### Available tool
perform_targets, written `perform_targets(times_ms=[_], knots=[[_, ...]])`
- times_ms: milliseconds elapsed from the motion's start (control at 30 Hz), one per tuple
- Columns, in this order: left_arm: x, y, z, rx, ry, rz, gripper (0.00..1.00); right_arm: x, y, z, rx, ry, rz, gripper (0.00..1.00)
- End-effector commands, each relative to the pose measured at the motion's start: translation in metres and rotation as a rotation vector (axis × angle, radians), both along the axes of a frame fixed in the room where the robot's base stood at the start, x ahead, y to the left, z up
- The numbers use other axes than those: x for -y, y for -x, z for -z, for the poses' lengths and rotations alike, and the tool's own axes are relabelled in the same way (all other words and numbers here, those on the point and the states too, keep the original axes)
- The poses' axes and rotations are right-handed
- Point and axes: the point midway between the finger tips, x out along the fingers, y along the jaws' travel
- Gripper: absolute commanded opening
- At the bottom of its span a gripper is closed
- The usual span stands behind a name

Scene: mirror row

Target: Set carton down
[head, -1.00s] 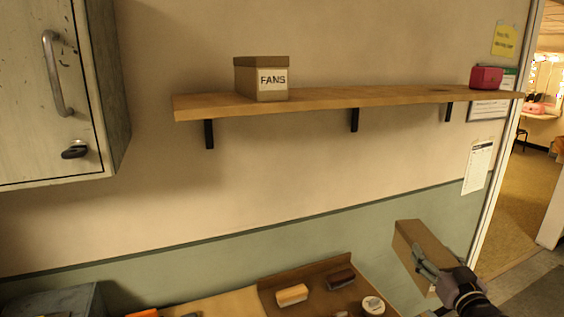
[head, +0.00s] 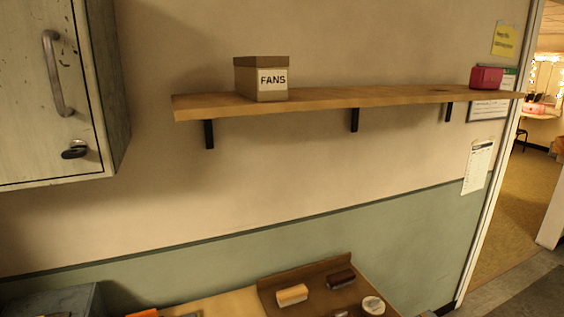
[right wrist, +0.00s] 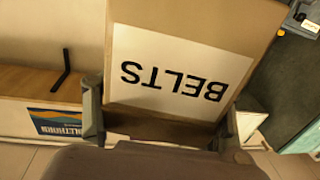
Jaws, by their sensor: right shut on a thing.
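A brown cardboard carton (right wrist: 205,18) with a white label reading BELTS fills the middle of the right wrist view. The lettering appears upside down there. My right gripper (right wrist: 160,122) is shut on this carton, one finger on each side of it. What lies beneath the carton is hidden from me. Neither the carton nor my right gripper shows in the head view now. My left gripper is in neither view.
A wooden wall shelf (head: 400,97) bears a carton marked FANS (head: 262,79) and a small pink box (head: 486,77), with bare board between them. A grey cabinet (head: 112,90) hangs left. Below, a brown tray (head: 330,265) holds several small items. A doorway opens at right.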

Motion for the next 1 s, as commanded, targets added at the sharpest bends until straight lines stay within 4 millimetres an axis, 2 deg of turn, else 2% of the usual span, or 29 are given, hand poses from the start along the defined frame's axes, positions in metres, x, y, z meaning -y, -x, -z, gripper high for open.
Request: perform_targets(times_ms=[833, 900, 1000], knots=[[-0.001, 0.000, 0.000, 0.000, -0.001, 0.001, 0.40, 0.025, -0.027, -0.024, 0.000, -0.004, 0.524, 0.25], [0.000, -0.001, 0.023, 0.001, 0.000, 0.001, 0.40, 0.024, -0.027, 0.000, 0.001, 0.003, 0.518, 0.25], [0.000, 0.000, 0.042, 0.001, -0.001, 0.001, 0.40, 0.024, -0.027, 0.019, 0.001, 0.002, 0.516, 0.25]])
